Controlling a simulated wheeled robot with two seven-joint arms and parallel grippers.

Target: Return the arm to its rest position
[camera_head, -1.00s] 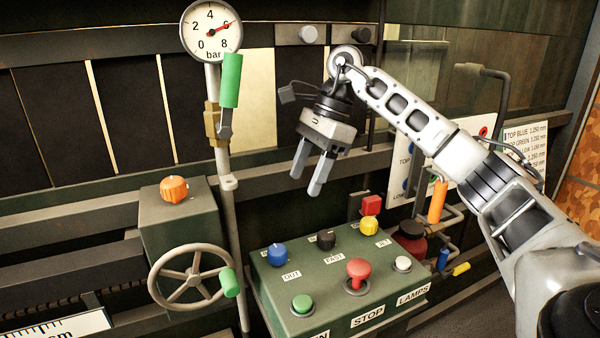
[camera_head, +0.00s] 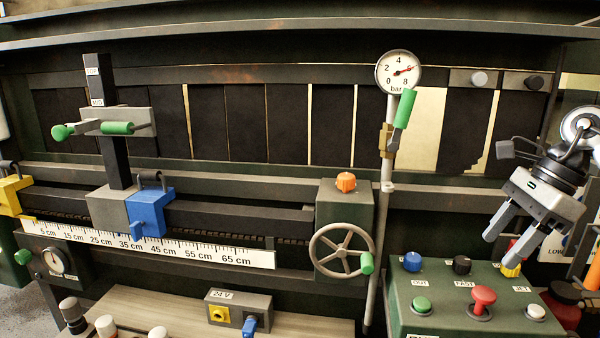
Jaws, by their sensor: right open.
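My right gripper (camera_head: 511,226) hangs at the right edge of the head view, fingers pointing down and left. Its two grey fingers are apart, with nothing between them. It appears above the green control box (camera_head: 440,300), in front of the dark wall panels. Most of my right arm is cut off by the picture's right edge. My left gripper is not in view.
A ruler (camera_head: 215,252) and blue clamp (camera_head: 151,212) are farther left.

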